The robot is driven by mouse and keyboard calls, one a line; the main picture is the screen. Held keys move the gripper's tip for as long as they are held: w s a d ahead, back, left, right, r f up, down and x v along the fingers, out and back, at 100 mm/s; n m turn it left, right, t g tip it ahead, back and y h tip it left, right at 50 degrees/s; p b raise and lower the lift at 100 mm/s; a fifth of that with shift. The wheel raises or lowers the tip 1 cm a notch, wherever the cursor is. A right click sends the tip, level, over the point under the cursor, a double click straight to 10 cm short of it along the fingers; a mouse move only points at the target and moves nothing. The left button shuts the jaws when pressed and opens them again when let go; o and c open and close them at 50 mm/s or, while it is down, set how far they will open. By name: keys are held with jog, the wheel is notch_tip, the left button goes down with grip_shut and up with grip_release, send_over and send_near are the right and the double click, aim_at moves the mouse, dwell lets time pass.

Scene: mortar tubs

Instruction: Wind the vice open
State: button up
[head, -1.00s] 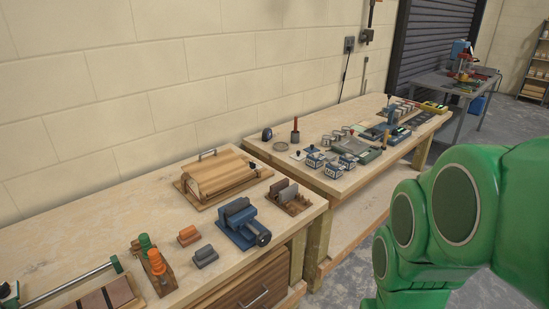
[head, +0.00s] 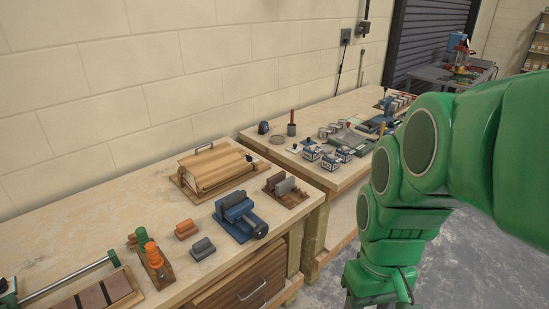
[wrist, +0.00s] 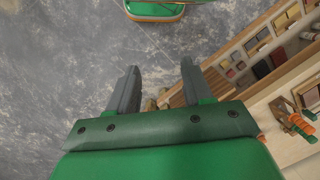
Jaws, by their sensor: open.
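The blue vice (head: 240,213) sits near the front right corner of the near wooden bench in the head view. Its round dark handle end (head: 260,230) faces the bench's front edge. The jaws are dark grey; the gap between them is too small to judge. My green arm fills the right of the head view, clear of the vice. In the wrist view my gripper (wrist: 158,82) is open and empty, with its two grey fingers apart above the grey floor. The vice cannot be made out in the wrist view.
Small grey (head: 202,248) and orange (head: 186,230) blocks lie left of the vice. A wooden block holder (head: 287,192) stands just right of it, and a wooden roll-top box (head: 213,168) behind. A second bench (head: 330,112) carries tins and tools. Floor before the benches is clear.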

jog(key=w+a+n, duration=0.4)
jog(key=w+n, duration=0.3)
jog(key=w, duration=0.6)
jog(key=n+g+y, duration=0.1)
jog(key=n+y, duration=0.2)
jog(key=n, duration=1.4)
send_over(261, 224)
jog(key=w+d, duration=0.2)
notch_tip(261, 224, down, 12)
jog(key=shift+s+x, duration=0.2)
jog(key=shift+x, duration=3.9)
grip_shut()
